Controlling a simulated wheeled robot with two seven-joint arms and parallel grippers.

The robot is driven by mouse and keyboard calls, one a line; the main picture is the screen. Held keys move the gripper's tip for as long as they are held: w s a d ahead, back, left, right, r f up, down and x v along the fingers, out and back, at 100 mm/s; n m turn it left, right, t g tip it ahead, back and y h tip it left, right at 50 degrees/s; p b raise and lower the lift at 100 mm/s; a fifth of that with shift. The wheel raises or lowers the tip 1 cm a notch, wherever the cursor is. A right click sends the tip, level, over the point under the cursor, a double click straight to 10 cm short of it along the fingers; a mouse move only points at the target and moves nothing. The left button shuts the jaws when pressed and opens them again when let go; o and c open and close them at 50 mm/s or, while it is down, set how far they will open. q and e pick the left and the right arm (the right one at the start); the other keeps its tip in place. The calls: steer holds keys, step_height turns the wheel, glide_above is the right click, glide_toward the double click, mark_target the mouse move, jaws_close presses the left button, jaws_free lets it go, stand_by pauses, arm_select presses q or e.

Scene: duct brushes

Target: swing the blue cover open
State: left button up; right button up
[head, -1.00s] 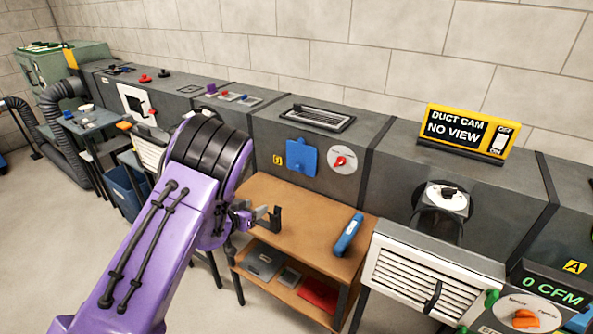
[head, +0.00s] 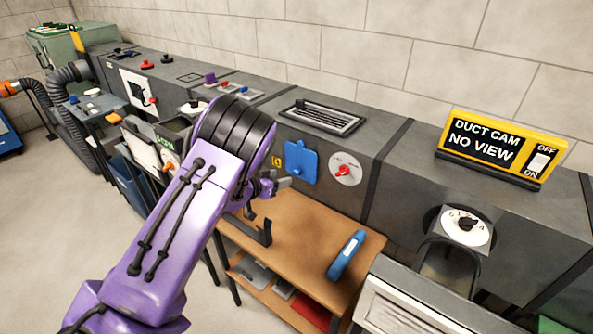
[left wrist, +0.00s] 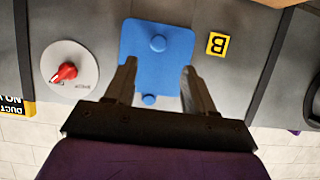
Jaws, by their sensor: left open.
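The blue cover (head: 301,163) is a flat plate on the front of the grey duct, lying flush against it. In the left wrist view the blue cover (left wrist: 158,48) shows a round knob in its middle and a smaller blue knob at its lower edge. My left gripper (head: 276,205) is open and empty, short of the duct face and above the wooden table. In the left wrist view its two fingers (left wrist: 160,75) are spread in front of the cover, one toward each side of it. The right gripper is not in view.
A white dial with a red knob (head: 345,170) sits right of the cover. Below, the wooden table (head: 310,223) carries a blue-handled tool (head: 346,255). A yellow sign (head: 498,147) stands on the duct.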

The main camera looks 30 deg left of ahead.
mark_target(295, 173)
arm_select(q)
steer(key=p+x, duration=0.1)
steer(key=x, duration=0.7)
steer(key=shift+w+d+f, duration=0.1)
steer(key=shift+w+f, duration=0.05)
steer(key=shift+w, duration=0.25)
jaws_close()
